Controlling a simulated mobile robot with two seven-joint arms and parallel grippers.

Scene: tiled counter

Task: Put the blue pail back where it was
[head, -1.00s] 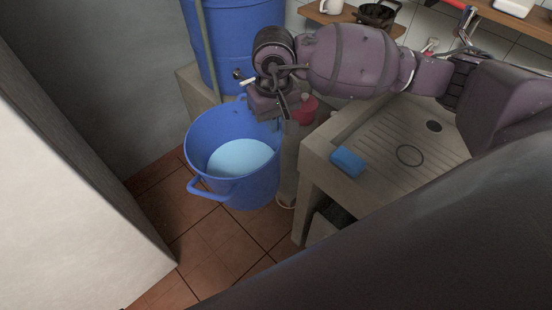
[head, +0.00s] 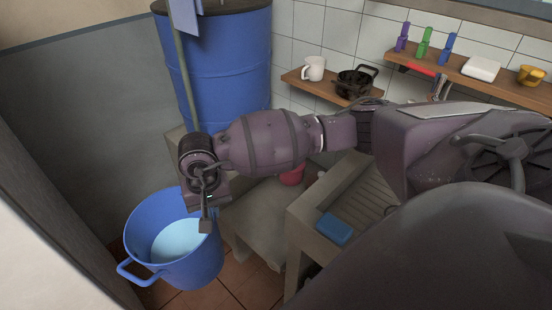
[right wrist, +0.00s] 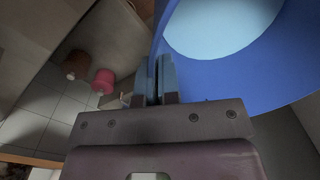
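The blue pail (head: 150,215) is at the lower left of the head view, left of the concrete ledge, with a pale blue surface inside. One handle (head: 135,275) points to the lower left. My right gripper (head: 207,224) is at the pail's right rim. In the right wrist view, the fingers (right wrist: 155,82) are close together at the edge of the pail (right wrist: 205,75), with its wall running between them. The gripper looks shut on that rim. Whether the pail touches the floor is hard to tell. My left gripper is not in view.
A large blue barrel (head: 228,75) stands behind on a concrete ledge (head: 258,225). A stone sink (head: 300,205) with a blue sponge (head: 333,228) is to the right. A red cup-like item (head: 292,176) sits between. A grey wall (head: 85,130) is at left; tiled floor (head: 240,285) shows below.

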